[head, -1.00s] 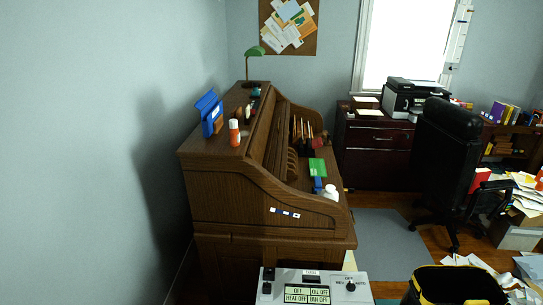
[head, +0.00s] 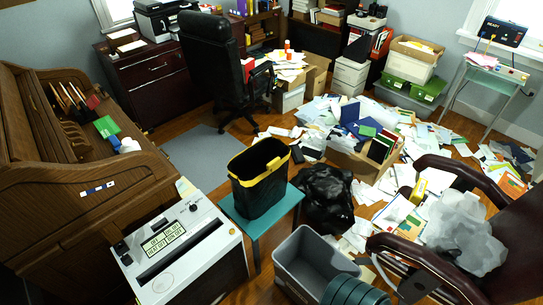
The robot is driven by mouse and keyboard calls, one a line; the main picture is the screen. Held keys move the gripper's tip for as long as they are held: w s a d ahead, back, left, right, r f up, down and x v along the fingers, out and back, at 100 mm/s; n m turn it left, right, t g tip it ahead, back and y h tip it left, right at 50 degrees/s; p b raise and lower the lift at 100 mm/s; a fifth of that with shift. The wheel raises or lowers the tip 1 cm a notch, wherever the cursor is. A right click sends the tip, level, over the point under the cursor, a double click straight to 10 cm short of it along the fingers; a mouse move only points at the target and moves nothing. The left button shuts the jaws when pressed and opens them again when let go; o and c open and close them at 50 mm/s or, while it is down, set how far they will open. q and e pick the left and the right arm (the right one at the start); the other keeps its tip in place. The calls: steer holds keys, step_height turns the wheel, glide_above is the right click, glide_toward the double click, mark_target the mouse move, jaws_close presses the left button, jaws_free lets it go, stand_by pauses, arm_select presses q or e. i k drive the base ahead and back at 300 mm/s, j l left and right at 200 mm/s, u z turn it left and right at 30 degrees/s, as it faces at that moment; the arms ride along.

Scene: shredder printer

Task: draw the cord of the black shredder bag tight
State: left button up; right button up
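A black open-topped bag or liner with a yellow band around its rim (head: 262,178) stands upright on a small teal table (head: 238,222) in the middle of the head view. Its mouth is wide open, and the yellow band follows the edge. I cannot tell whether the band is the cord. A second, crumpled shiny black bag (head: 325,198) lies on the floor to its right. The white shredder-like machine (head: 180,255) with labelled panel stands at the front left. Neither of my grippers is in view.
A roll-top desk (head: 70,210) is at left. A grey bin (head: 300,262) and dark green ridged objects (head: 355,290) are in front. A burgundy chair (head: 515,250) holding a pale crumpled bag (head: 465,240) is at right. Papers litter the floor; a grey mat (head: 205,155) is mostly clear.

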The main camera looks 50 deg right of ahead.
mark_target(272, 166)
steer(key=l+z, duration=0.1)
steer(key=z, duration=1.5)
steer(key=i+j, duration=0.05)
